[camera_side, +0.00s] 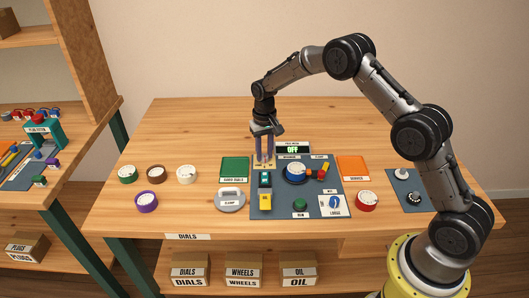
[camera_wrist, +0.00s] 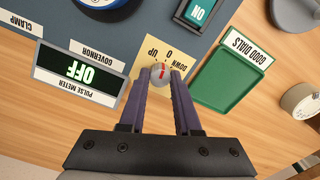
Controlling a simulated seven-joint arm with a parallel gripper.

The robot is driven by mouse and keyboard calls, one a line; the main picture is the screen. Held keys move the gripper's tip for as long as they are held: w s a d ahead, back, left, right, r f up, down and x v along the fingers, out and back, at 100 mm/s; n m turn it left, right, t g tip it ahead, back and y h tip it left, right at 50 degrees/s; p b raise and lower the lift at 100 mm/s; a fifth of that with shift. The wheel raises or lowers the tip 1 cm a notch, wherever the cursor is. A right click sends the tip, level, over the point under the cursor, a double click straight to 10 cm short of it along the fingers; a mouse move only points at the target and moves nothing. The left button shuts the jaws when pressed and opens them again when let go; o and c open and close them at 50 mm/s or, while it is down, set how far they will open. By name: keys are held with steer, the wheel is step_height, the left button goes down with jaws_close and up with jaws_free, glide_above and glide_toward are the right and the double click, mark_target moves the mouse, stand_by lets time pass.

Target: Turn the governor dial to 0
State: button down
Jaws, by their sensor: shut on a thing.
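The governor dial (camera_wrist: 158,75) is a small grey knob with a red mark on top. It sits on a cream plate (camera_wrist: 147,55) lettered UP, 0 and DOWN. My gripper (camera_wrist: 160,73) points down and is shut on the knob, one purple finger on each side. In the wrist view the knob shows between the fingertips; I cannot tell exactly where its red mark points. In the side view my gripper (camera_side: 264,162) stands over the cream plate at the blue mat's back edge, and the fingers hide the knob.
The pulse meter (camera_side: 292,149) reads OFF just right of my gripper. A green tray (camera_side: 234,168) stands to the left. The blue mat (camera_side: 280,206) holds a round blue-based device (camera_side: 296,173) and switches. Loose dials lie at the left; the table behind is clear.

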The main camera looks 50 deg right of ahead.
mark_target(264, 155)
steer(key=shift+m, duration=0.8)
steer(key=c, duration=0.6)
jaws_free()
step_height(264, 155, up, 14)
